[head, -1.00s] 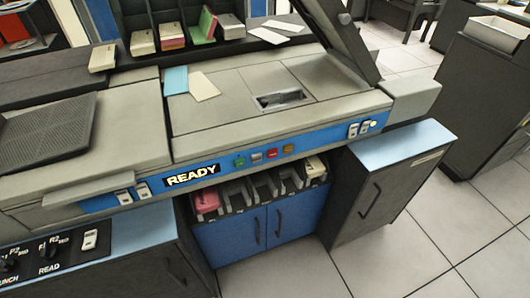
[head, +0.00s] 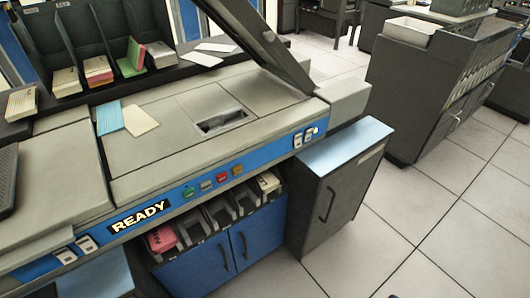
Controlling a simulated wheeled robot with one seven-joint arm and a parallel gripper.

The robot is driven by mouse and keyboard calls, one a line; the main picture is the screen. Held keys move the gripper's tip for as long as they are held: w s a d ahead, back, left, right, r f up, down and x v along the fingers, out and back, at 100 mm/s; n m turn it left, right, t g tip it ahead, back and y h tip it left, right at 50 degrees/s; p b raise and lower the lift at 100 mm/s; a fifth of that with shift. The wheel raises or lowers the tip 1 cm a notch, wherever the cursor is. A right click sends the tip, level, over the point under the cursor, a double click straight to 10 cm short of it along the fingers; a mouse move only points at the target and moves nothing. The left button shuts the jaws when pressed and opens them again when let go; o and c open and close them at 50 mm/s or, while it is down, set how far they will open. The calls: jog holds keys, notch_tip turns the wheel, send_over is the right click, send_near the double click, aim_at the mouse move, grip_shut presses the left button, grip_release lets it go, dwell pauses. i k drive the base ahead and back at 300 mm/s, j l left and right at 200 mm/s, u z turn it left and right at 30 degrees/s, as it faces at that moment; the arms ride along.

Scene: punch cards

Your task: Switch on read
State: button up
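The card machine (head: 165,120) has a blue front strip with a lit READY sign (head: 140,216). Two white rocker switches (head: 76,248) sit on the strip left of the sign. Two more rocker switches (head: 303,138) sit at the strip's right end, beside a small glowing lamp (head: 316,131). No label reading READ shows in the current view. My gripper is not in view.
Card trays (head: 220,212), one with pink cards, stand under the strip above blue cabinet doors (head: 238,250). A dark cabinet with a light blue top (head: 345,142) stands to the right. Tiled floor (head: 420,210) is clear in front and right.

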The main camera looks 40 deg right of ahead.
aim_at(297, 144)
jog(key=l+z, duration=0.2)
jog(key=l, duration=0.2)
jog(key=i+l+z, duration=0.25)
jog(key=l, duration=0.15)
jog(key=l+z, duration=0.2)
jog(key=l, duration=0.2)
